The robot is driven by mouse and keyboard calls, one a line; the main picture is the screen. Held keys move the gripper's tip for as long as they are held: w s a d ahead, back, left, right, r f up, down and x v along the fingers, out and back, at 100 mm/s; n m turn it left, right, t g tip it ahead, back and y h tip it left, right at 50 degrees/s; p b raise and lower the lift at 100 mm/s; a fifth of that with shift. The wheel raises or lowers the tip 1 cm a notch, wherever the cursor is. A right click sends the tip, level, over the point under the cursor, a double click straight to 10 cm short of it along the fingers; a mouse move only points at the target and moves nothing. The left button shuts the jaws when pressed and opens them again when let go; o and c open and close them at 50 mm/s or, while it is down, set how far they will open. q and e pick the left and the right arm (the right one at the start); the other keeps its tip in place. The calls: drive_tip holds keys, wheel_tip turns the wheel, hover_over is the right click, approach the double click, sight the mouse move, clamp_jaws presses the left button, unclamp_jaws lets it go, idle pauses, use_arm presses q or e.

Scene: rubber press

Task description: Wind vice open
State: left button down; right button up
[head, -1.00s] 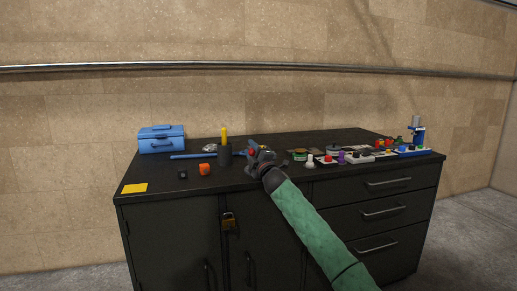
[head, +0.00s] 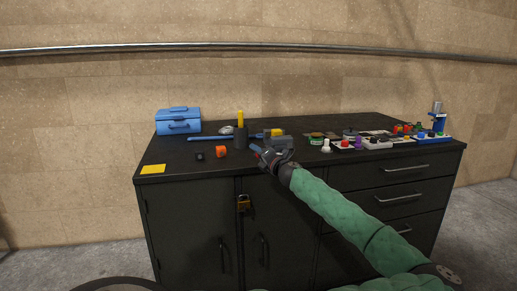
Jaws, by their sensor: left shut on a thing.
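The vice itself cannot be made out clearly, as the gripper and wrist cover that spot. A small yellow piece (head: 277,132) shows just behind the gripper.
An orange piece (head: 221,152), a yellow sheet (head: 153,169) and a blue toolbox (head: 178,122) are farther left. Several small items crowd the right.

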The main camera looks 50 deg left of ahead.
use_arm(q)
drive_tip(key=shift+f, duration=0.25)
idle(0.3)
drive_tip(key=c, duration=1)
unclamp_jaws()
drive_tip(key=shift+f, duration=0.1)
drive_tip(key=shift+d, duration=0.1)
drive_tip(key=shift+w+d+f, duration=0.1)
drive_tip(key=shift+d+f, duration=0.1)
drive_tip(key=shift+d, duration=1.7)
drive_tip(key=shift+w+d+f, duration=0.1)
drive_tip(key=shift+d+f, duration=0.05)
drive_tip(key=shift+d, duration=1.7)
